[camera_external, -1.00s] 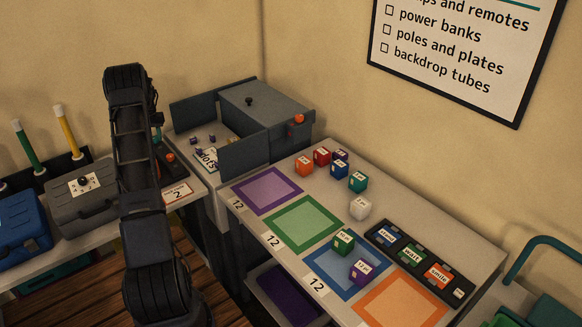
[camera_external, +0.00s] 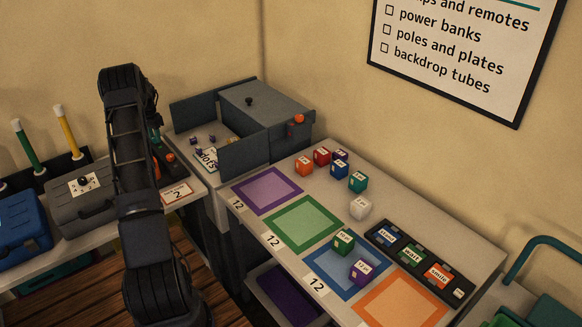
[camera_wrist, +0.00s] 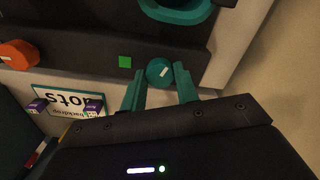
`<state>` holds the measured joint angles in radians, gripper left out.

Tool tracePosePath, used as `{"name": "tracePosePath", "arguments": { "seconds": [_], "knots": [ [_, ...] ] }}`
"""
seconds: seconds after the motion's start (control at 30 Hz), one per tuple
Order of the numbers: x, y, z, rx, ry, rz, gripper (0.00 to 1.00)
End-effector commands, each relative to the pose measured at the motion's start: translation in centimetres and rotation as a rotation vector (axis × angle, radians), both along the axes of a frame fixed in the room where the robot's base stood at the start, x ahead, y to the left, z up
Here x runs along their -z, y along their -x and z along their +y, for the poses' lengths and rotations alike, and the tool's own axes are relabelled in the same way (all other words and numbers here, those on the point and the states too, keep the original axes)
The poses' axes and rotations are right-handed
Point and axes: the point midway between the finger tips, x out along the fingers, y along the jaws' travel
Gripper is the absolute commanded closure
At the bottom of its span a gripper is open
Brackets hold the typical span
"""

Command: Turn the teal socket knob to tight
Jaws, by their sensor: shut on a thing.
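The teal socket knob (camera_wrist: 160,72) is round with a white pointer line, which slants up to the right in the wrist view. It sits on a dark panel just below a teal ring-shaped socket (camera_wrist: 180,11). My gripper (camera_wrist: 161,78) has its two teal fingers on either side of the knob, shut on it.
A small green square (camera_wrist: 125,62) lies left of the knob. An orange knob (camera_wrist: 18,54) is farther left on the panel. Below is a "dots" sign (camera_wrist: 68,100) with small purple cubes by it. A grey case (camera_external: 82,192) stands left of my arm.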

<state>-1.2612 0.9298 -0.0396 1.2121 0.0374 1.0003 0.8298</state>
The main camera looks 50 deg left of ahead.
Motion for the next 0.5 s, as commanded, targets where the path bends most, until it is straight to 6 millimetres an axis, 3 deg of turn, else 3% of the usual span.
{"name": "tracePosePath", "arguments": {
  "seconds": [0.4, 0.43, 0.5],
  "knots": [
    [-0.03, 0.06, 0.02, 0.006, 0.0, 0.001, 0.92],
    [-0.03, 0.06, 0.02, 0.006, 0.0, 0.001, 0.66],
    [-0.03, 0.06, 0.02, 0.006, 0.0, 0.001, 0.52]
  ]
}}
